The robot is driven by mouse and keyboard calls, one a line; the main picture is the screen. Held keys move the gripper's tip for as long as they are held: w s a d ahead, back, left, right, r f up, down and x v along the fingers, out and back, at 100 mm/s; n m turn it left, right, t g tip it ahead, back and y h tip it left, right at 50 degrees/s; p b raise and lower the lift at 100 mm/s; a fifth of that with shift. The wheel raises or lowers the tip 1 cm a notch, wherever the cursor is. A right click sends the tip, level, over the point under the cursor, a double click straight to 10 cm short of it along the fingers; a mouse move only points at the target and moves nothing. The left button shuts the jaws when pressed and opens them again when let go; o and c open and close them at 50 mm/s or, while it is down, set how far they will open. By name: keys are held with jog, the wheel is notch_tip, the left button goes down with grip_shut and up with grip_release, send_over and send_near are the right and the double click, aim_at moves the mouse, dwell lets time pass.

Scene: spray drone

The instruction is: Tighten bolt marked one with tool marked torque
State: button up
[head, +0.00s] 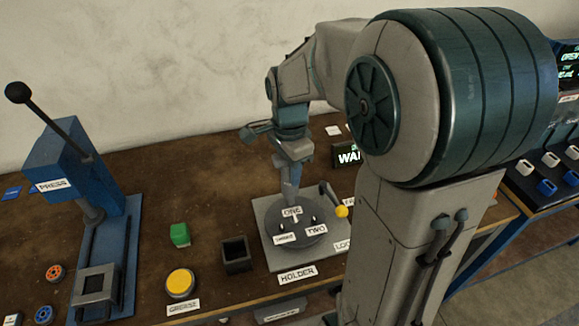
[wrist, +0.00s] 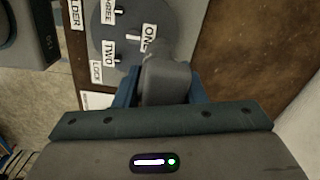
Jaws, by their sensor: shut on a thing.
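My gripper (head: 290,165) is above the round disc of the holder (head: 268,238). In the wrist view its blue fingers (wrist: 163,92) are shut on a grey tool (wrist: 165,78). No marking shows on the tool, so I cannot read whether it is the torque one. The tool points down toward the label ONE (head: 292,211), which also shows in the wrist view (wrist: 149,36). The tool's tip is close to bolt one; I cannot tell whether they touch. The labels TWO (head: 315,229) and THREE (head: 285,239) sit on the same disc, with small bolts beside them.
A lever with a yellow knob (head: 341,211) stands at the holder's right, by the LOCK label. A blue press (head: 62,165) stands far left.

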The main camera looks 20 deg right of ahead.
jog(key=shift+f+b, duration=0.55)
jog(key=shift+f, duration=0.3)
dwell(2.2)
jog(key=shift+r, duration=0.15)
dwell(0.6)
jog(key=shift+r+p, duration=2.9)
jog(key=shift+r, duration=0.65)
